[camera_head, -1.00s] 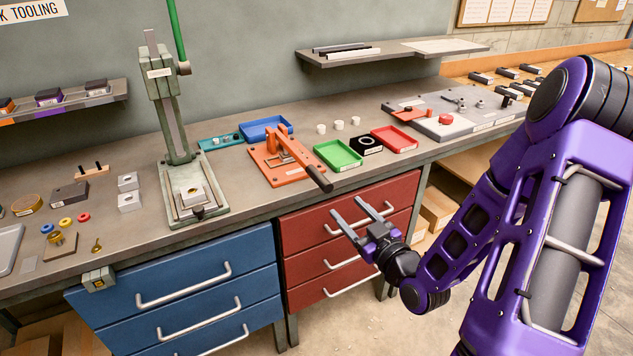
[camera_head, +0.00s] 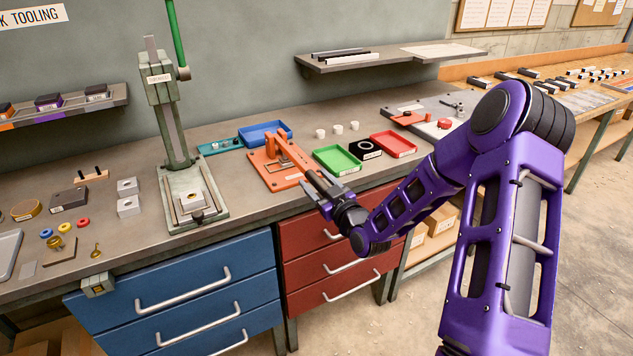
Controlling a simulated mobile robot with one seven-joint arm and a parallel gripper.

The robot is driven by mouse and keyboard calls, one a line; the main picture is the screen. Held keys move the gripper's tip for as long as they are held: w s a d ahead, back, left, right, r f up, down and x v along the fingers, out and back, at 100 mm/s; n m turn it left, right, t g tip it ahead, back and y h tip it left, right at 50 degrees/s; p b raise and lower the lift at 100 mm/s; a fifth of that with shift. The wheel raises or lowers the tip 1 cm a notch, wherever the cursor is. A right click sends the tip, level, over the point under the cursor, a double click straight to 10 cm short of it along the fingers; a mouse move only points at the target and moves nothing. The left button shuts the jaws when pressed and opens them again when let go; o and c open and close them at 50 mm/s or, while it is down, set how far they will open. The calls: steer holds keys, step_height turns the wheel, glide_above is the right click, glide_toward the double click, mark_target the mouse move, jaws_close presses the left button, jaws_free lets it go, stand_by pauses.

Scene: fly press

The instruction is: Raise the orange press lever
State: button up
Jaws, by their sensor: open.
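The orange press (camera_head: 262,170) sits on the bench near its front edge. Its orange lever (camera_head: 288,153) slopes down toward the front right, low over the press base. My gripper (camera_head: 316,181) is open at the lower end of the lever, where the dark handle is. The fingers overlap the handle in the picture and largely hide it. I cannot tell whether the handle lies between the fingers or whether they touch it.
A tall green press (camera_head: 178,140) stands left. Red drawers (camera_head: 310,262) lie below.

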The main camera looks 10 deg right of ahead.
jaws_close()
stand_by(1.4)
